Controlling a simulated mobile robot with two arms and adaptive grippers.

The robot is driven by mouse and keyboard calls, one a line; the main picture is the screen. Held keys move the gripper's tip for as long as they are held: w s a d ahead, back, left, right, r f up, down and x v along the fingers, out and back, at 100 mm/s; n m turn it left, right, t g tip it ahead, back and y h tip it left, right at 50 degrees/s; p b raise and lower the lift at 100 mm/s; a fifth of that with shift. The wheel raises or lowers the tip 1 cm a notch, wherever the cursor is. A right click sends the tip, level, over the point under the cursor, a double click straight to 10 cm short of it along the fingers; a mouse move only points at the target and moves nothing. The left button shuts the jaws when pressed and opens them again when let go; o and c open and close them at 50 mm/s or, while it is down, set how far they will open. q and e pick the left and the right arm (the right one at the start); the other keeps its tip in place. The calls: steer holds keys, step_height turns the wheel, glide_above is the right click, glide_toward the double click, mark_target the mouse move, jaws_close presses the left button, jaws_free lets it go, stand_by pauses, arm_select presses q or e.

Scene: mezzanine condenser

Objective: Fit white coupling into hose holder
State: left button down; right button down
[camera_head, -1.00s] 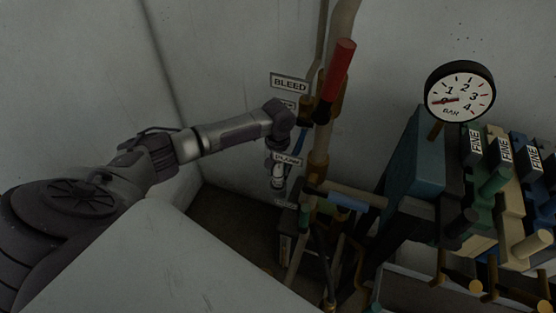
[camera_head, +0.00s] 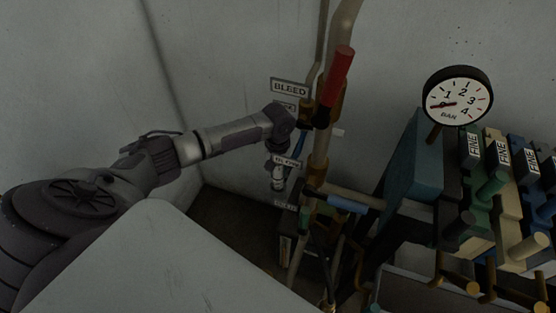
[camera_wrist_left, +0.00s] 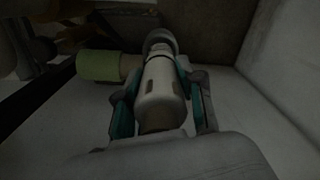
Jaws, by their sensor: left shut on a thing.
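My left gripper (camera_head: 278,180) hangs from the arm at the wall corner, beside the vertical pipes. In the left wrist view its teal-padded fingers (camera_wrist_left: 160,105) are shut on the white coupling (camera_wrist_left: 160,84), one on each side. The coupling points away from the palm, and a grey rounded end or ring (camera_wrist_left: 160,40) shows at its far end. I cannot tell whether that ring is part of the coupling or of the hose holder. The hose holder is not clearly seen in either view. My right gripper is not in view.
A green cylinder (camera_wrist_left: 97,66) lies close left of the coupling. In the head view, a copper pipe (camera_head: 320,150) with a red handle (camera_head: 340,67) stands just right of the gripper. A BLEED label (camera_head: 289,88) is above. A gauge (camera_head: 457,96) and valve blocks fill the right.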

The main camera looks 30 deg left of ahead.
mark_target(278, 180)
arm_select(q)
steer(key=shift+r, duration=0.1)
steer(key=shift+p, duration=0.45)
stand_by(0.6)
steer(key=shift+p, duration=0.4)
steer(key=shift+f+b, duration=1.65)
steer(key=shift+f, duration=1.25)
steer(key=c, duration=0.6)
jaws_free()
step_height(278, 180, up, 12)
steer(key=shift+r, duration=0.1)
